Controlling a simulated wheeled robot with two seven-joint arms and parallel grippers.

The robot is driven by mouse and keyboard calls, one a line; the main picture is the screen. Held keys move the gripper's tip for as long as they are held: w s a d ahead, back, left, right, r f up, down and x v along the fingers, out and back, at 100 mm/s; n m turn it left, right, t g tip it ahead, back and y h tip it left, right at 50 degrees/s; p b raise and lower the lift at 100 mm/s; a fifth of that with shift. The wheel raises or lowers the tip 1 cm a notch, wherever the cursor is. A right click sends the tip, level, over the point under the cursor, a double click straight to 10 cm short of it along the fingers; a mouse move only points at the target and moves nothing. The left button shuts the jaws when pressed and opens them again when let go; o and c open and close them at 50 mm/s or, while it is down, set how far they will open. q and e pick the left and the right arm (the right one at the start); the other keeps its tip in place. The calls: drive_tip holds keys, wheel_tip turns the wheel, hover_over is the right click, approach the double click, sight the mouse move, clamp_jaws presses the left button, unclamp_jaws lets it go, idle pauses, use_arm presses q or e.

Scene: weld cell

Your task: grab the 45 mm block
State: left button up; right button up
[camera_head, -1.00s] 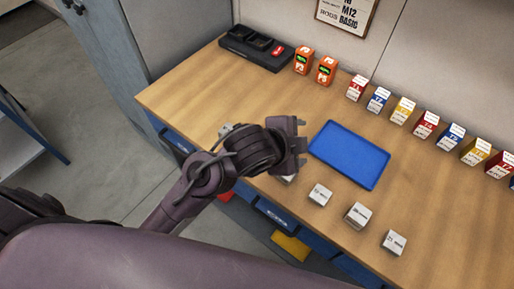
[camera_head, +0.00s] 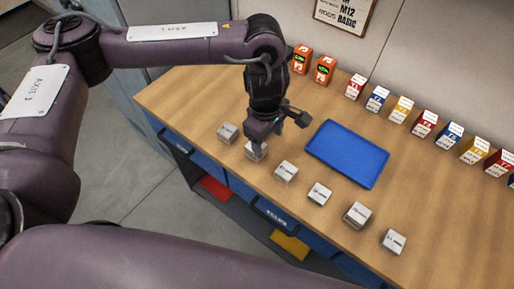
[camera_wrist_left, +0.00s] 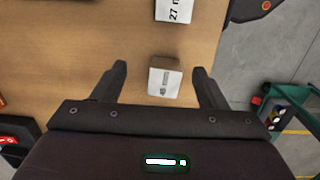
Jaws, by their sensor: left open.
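A row of small pale grey blocks lies along the front of the wooden table. In the left wrist view, one block (camera_wrist_left: 165,80) sits between the two fingers of my left gripper (camera_wrist_left: 159,70), and its sideways label seems to read 45. In the head view this looks like the block (camera_head: 255,152) partly hidden under the gripper. My left gripper (camera_head: 281,137) is open, with a gap on each side of the block. I cannot tell how high the fingertips are. My right gripper is not in view.
Another block (camera_wrist_left: 174,9), marked 27, lies close by. More blocks (camera_head: 227,132) (camera_head: 286,172) stand on either side in the row. A blue tray (camera_head: 347,153) lies behind them. Orange devices (camera_head: 302,60) and coloured boxes (camera_head: 402,109) line the back.

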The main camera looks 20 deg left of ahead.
use_arm(q)
drive_tip(key=shift+w+a+r+y, duration=0.15)
drive_tip(key=shift+a+r, duration=0.05)
drive_tip(key=shift+a, duration=0.35)
drive_tip(key=shift+w+a+r+y, duration=0.1)
drive_tip(key=shift+a+r+y, duration=0.1)
drive_tip(key=shift+a, duration=0.35)
drive_tip(key=shift+a+f+m, duration=0.15)
drive_tip(key=shift+a+m, duration=0.15)
drive_tip(key=shift+a, duration=0.05)
wheel_tip(320, 180, down, 2)
drive_tip(key=shift+f, duration=0.1)
wheel_tip(320, 180, down, 4)
drive_tip(key=shift+s+r+p, duration=0.1)
drive_tip(key=shift+s+p, duration=0.05)
drive_tip(key=shift+p, duration=0.85)
drive_tip(key=shift+f, duration=0.6)
drive_tip(key=shift+d, duration=0.1)
drive_tip(key=c, duration=1.2)
drive_tip(key=shift+r, duration=0.15)
